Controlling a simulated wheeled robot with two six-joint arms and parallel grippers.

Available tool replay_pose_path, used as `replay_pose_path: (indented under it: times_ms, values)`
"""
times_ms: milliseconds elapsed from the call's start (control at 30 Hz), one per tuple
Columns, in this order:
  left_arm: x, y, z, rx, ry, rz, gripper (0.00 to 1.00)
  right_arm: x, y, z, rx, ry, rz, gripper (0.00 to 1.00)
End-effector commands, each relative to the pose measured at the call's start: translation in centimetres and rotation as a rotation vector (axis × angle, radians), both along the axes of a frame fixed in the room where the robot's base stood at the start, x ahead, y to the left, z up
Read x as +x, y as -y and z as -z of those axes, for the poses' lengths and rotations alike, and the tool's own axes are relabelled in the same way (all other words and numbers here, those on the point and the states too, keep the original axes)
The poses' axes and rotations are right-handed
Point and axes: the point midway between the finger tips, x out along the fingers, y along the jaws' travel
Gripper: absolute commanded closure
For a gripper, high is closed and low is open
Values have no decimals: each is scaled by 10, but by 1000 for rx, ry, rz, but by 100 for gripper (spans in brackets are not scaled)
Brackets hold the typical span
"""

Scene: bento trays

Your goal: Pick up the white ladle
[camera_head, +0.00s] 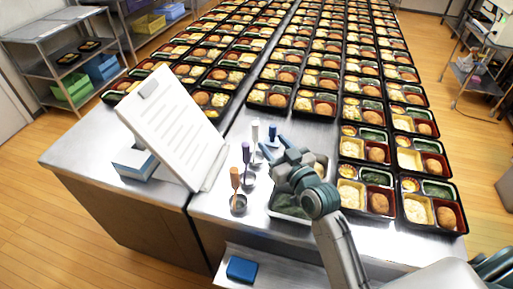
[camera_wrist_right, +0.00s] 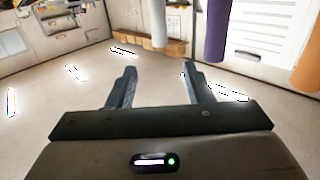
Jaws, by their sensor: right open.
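The white ladle (camera_head: 255,133) stands with its handle upright on the steel counter, among ladles with blue (camera_head: 272,133), purple (camera_head: 246,153) and orange (camera_head: 235,178) handles. My right gripper (camera_head: 273,148) is open and empty, just right of the white and purple handles. In the right wrist view the white handle (camera_wrist_right: 159,24) hangs into the picture from the top, beyond and roughly in line with the gap between my open fingers (camera_wrist_right: 160,84). The purple (camera_wrist_right: 217,30) and orange (camera_wrist_right: 309,62) handles are to its right. The white ladle's bowl is hidden. My left gripper is not in view.
A white tilted board (camera_head: 172,125) stands left of the ladles. A steel pan (camera_head: 292,213) with green food lies under my right gripper. Rows of filled bento trays (camera_head: 345,205) cover the counter behind and to the right. A blue block (camera_head: 241,268) is on the lower shelf.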

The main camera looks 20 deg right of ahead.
Motion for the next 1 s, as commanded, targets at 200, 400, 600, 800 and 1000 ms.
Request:
replay_pose_path:
  times_ms: [200,400,600,800,1000]
  values:
    - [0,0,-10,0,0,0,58,31,-6,-2,1,0,0,54]
    - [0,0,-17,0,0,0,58,45,-9,-1,1,-1,-1,54]
    - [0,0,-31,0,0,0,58,73,-13,2,0,-1,0,54]
    - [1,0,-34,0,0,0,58,87,-16,5,0,-1,1,54]
    - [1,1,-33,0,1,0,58,87,-16,6,0,-1,1,54]
